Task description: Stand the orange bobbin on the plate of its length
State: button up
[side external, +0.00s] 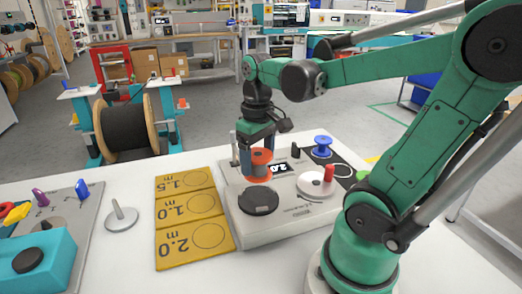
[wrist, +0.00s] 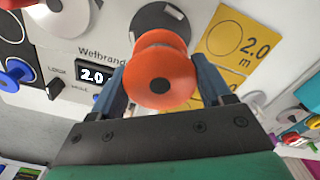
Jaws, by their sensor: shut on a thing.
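The orange bobbin (side external: 259,172) is upright over the grey measuring machine (side external: 290,222), behind its black disc (side external: 259,201) in the side view. My gripper (side external: 256,152) is shut on it, one finger on each side. In the wrist view the bobbin (wrist: 162,75) sits between my fingers (wrist: 162,82), its round orange end facing the camera. The machine's display (side external: 282,169) reads 2.0. Three yellow plates lie left of the machine, each with an empty circle: 1.5 (side external: 183,181), 1.0 (side external: 188,207) and 2.0 (side external: 193,239).
On the machine stand a blue spool (side external: 322,145) and a pale disc with a red knob (side external: 318,183). A metal spindle (side external: 121,216) stands left of the plates. A teal box (side external: 30,262) is at the far left. The white table between spindle and plates is clear.

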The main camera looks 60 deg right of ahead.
jog(key=shift+r, duration=0.75)
jog(key=w+a+f+n, duration=0.2)
jog(key=a, duration=0.1)
jog(key=w+a+f+n, duration=0.2)
jog(key=a, duration=0.1)
jog(key=w+a+f+n, duration=0.1)
jog(key=w+a+f, duration=0.1)
jog(key=a, duration=0.1)
jog(key=shift+w+a+f+n, duration=0.2)
jog(key=shift+f+n, duration=0.15)
jog(key=shift+n, duration=0.05)
jog(key=f, duration=0.3)
jog(key=shift+a+f, duration=0.2)
jog(key=shift+f, duration=0.7)
jog(key=shift+f, duration=0.1)
